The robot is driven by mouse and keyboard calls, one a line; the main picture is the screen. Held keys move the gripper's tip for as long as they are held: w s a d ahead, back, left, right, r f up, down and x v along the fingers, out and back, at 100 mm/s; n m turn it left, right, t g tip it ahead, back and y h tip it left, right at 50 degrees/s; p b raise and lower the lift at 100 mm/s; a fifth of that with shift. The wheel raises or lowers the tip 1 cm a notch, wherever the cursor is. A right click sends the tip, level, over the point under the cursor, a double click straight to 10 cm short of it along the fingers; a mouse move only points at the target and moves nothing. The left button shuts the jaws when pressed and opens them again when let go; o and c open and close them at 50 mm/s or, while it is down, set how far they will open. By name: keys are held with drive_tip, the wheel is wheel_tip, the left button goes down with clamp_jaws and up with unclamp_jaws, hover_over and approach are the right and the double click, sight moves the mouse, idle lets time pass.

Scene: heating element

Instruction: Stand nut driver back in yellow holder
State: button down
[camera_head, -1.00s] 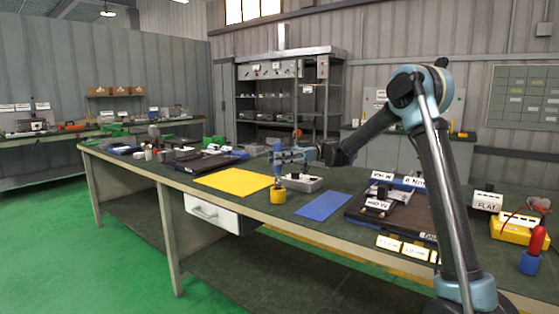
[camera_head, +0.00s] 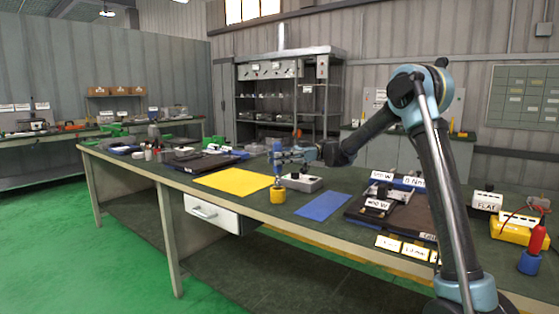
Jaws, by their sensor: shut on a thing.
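My gripper (camera_head: 277,157) is shut on the blue nut driver (camera_head: 278,172) and holds it upright. The yellow holder (camera_head: 278,195) stands on the green bench top near its front edge. The nut driver is directly above the holder in the picture, and its lower end meets the holder's top. I cannot tell how deep it sits inside. My arm reaches in from the right.
A yellow mat (camera_head: 235,182) lies left of the holder and a blue mat (camera_head: 323,206) right of it. A grey box (camera_head: 302,183) stands just behind the holder. A black board (camera_head: 400,212) with labelled parts lies farther right. A red-handled tool in a blue holder (camera_head: 530,262) stands at the far right.

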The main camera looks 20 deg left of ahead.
sight(278, 143)
drive_tip(key=shift+f, duration=1.7)
idle(0.3)
drive_tip(key=shift+r, duration=0.4)
drive_tip(key=shift+r, duration=1.1)
drive_tip(key=shift+f, duration=1.45)
idle(1.0)
drive_tip(key=c, duration=1.2)
unclamp_jaws()
wheel_tip(278, 143, up, 10)
drive_tip(key=shift+f, duration=0.1)
